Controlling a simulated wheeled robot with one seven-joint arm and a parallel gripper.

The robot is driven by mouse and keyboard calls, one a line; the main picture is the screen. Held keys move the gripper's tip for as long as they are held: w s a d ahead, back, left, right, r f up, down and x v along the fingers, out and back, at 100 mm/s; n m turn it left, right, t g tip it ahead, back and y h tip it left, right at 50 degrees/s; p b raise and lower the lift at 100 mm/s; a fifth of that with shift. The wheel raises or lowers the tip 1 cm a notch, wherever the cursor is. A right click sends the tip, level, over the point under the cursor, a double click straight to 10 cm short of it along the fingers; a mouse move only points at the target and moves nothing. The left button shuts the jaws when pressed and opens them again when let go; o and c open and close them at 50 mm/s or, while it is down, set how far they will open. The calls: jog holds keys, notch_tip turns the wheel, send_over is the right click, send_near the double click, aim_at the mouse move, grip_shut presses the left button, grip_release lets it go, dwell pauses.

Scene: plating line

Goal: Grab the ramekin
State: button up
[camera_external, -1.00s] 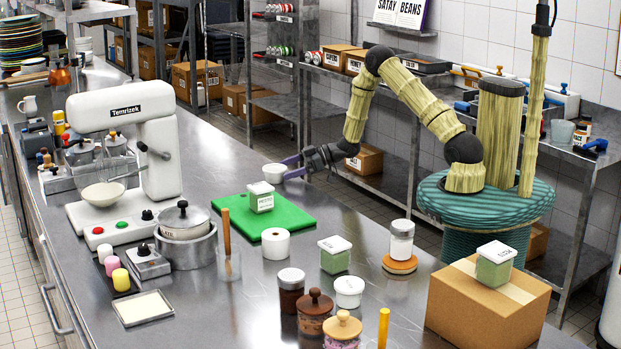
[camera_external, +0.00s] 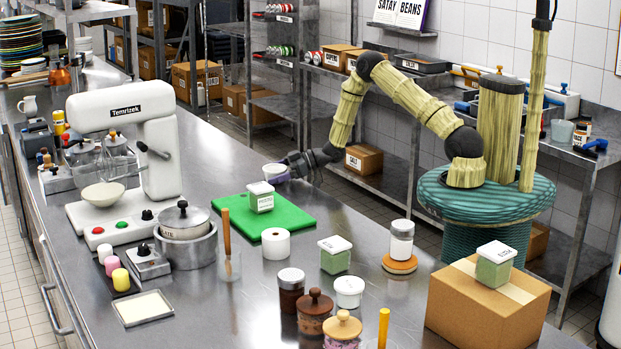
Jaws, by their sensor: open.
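The ramekin (camera_external: 275,171) is a small white round dish on the steel counter, at the far edge behind the green board. The fingers are open. They partly hide the ramekin, and I cannot tell whether they touch it.
A clear tub with a white lid (camera_external: 261,197) stands on the green board (camera_external: 300,222), just in front of the ramekin. The white mixer (camera_external: 150,150) is to the left. Counter left of the ramekin is free.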

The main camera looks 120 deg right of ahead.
jog(key=c, duration=1.1)
jog(key=shift+r, duration=0.15)
notch_tip(320, 180, up, 10)
jog(key=shift+f+b, duration=0.1)
jog(key=shift+b, duration=0.45)
